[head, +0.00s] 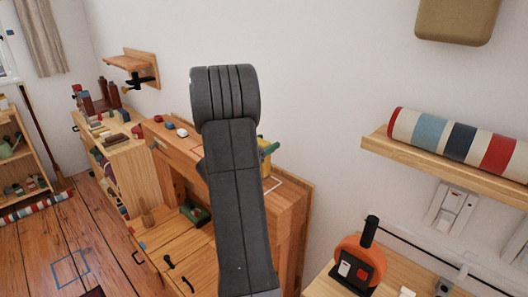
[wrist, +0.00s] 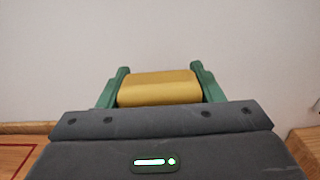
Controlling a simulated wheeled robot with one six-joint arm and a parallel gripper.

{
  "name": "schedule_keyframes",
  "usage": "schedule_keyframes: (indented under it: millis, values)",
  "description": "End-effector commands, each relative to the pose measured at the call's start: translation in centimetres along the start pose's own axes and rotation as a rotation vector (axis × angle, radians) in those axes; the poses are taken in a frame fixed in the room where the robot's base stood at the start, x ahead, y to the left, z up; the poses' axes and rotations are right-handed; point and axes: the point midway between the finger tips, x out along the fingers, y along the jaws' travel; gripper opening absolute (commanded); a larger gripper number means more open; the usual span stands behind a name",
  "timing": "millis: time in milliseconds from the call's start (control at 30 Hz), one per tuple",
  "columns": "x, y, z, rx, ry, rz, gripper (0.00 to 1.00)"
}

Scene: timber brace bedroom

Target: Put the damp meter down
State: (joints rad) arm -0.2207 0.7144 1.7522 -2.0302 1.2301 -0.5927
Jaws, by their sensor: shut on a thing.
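The damp meter (wrist: 157,88) shows as a yellow block in the wrist view, held between the two green fingers of my gripper (wrist: 158,80). The fingers press on its left and right sides. In the head view a small yellow part of the meter (head: 264,161) shows just right of my arm, with a green finger beside it. It is over or near the top of a wooden cabinet (head: 288,205). My arm hides most of the meter and gripper there. I cannot tell whether the meter touches the wood.
A pale outline (head: 273,184) marks the cabinet top near the meter. Small red, blue and white items (head: 170,125) lie on its left part. A wall shelf (head: 450,168) with a striped roll (head: 455,139) is at right. An orange tool (head: 360,260) stands below it.

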Motion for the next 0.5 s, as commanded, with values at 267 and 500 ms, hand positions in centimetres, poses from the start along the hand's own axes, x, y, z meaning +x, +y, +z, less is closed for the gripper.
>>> schedule_keyframes:
  millis: [267, 500]
  values:
    - [0.0, 0.0, -2.7, 0.0, -0.001, 0.0, 0.37]
    - [0.0, 0.0, -2.9, 0.0, -0.001, 0.0, 0.37]
